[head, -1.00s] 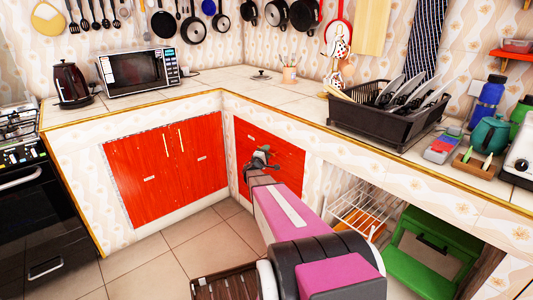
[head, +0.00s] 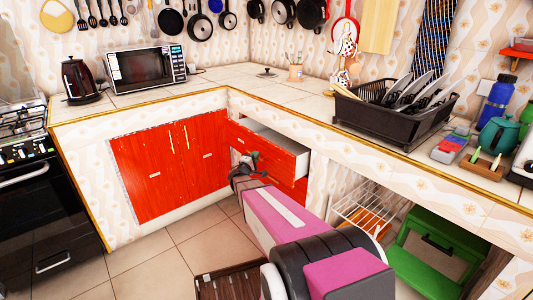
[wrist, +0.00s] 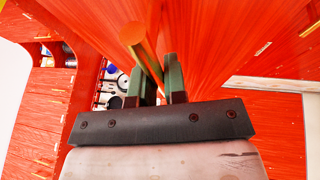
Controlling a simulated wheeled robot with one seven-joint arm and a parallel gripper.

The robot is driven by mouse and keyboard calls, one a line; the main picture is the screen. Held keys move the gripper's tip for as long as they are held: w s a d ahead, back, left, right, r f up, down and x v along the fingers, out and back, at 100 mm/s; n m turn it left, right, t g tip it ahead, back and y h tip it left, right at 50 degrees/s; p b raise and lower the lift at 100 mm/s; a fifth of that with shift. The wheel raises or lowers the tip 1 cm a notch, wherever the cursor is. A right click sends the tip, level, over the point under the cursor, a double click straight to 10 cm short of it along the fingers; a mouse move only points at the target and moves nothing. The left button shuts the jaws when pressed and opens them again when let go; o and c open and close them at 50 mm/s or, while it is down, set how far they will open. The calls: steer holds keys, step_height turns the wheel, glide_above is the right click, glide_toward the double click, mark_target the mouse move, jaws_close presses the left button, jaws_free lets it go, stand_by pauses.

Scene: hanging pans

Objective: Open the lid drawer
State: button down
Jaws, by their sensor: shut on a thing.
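The drawer (head: 283,158) has a red front and pale sides, and it stands partly pulled out from under the counter in the head view. My gripper (head: 246,163) is at the drawer's front. In the wrist view my gripper's green-tipped fingers (wrist: 153,86) are shut on the gold bar handle (wrist: 135,37), with the red drawer front (wrist: 200,35) close behind it. The handle is hidden behind my gripper in the head view. The drawer's contents cannot be made out.
A red double-door cabinet (head: 173,163) is left of the drawer. Above, the tiled counter holds a lidded item (head: 267,73) and a black dish rack (head: 395,112). Tiled floor (head: 190,245) is clear in front of the cabinet.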

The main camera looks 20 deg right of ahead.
steer(key=s+a, duration=0.4)
steer(key=a, duration=0.7)
steer(key=s+a, duration=0.4)
steer(key=a, duration=0.7)
steer(key=c, duration=1.2)
jaws_free()
steer(key=v, duration=1)
steer(key=shift+s+a+f, duration=0.15)
steer(key=shift+s+a, duration=0.1)
